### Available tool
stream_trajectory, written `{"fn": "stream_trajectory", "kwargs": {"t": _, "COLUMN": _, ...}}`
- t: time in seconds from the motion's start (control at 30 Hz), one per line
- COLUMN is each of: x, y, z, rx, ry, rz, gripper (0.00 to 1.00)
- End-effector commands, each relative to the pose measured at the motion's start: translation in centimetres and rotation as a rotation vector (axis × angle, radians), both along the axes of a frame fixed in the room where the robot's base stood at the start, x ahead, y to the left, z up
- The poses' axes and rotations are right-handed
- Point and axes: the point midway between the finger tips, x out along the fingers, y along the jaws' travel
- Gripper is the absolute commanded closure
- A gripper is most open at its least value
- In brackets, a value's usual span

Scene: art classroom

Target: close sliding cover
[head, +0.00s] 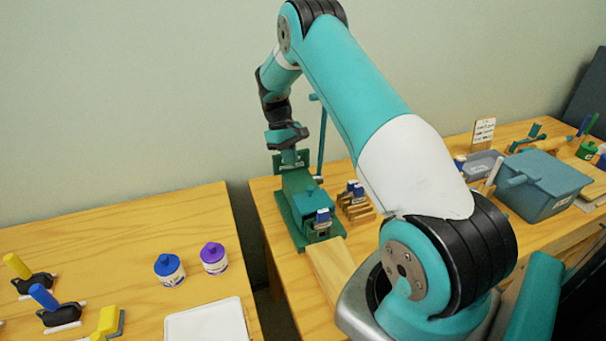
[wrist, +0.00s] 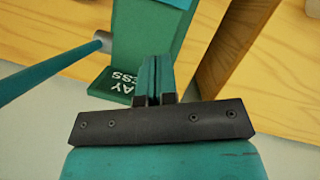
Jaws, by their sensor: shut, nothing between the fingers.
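A green press (head: 298,182) stands on the right-hand table, with a teal block (head: 311,203) on its top near the front. I cannot tell for sure which part is the sliding cover. My gripper (head: 289,158) is at the press's far end, by its upright back plate, and my arm hides part of the area. In the wrist view the gripper's fingers (wrist: 155,75) are together and empty, over or beside the green press body (wrist: 143,35). Its lettered plate (wrist: 118,82) shows below left. Whether the fingers touch the press is unclear.
A teal lever (head: 322,135) rises beside the press; it also crosses the wrist view's left (wrist: 45,72). A wooden rack (head: 356,205) with blue-topped items stands right of the press. A lidded blue box (head: 545,185) is further right. A gap separates the left table (head: 130,225).

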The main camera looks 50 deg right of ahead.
Motion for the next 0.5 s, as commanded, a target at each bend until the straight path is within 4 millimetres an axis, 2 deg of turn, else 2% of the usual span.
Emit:
{"fn": "stream_trajectory", "kwargs": {"t": 0.17, "x": -1.2, "y": 0.0, "z": -3.3, "rx": 0.002, "ry": 0.003, "rz": 0.000, "gripper": 1.00}}
{"fn": "stream_trajectory", "kwargs": {"t": 0.3, "x": -3.4, "y": 0.0, "z": -3.5, "rx": 0.002, "ry": 0.002, "rz": -0.002, "gripper": 1.00}}
{"fn": "stream_trajectory", "kwargs": {"t": 0.5, "x": -4.9, "y": 0.0, "z": -4.1, "rx": 0.000, "ry": -0.001, "rz": 0.000, "gripper": 1.00}}
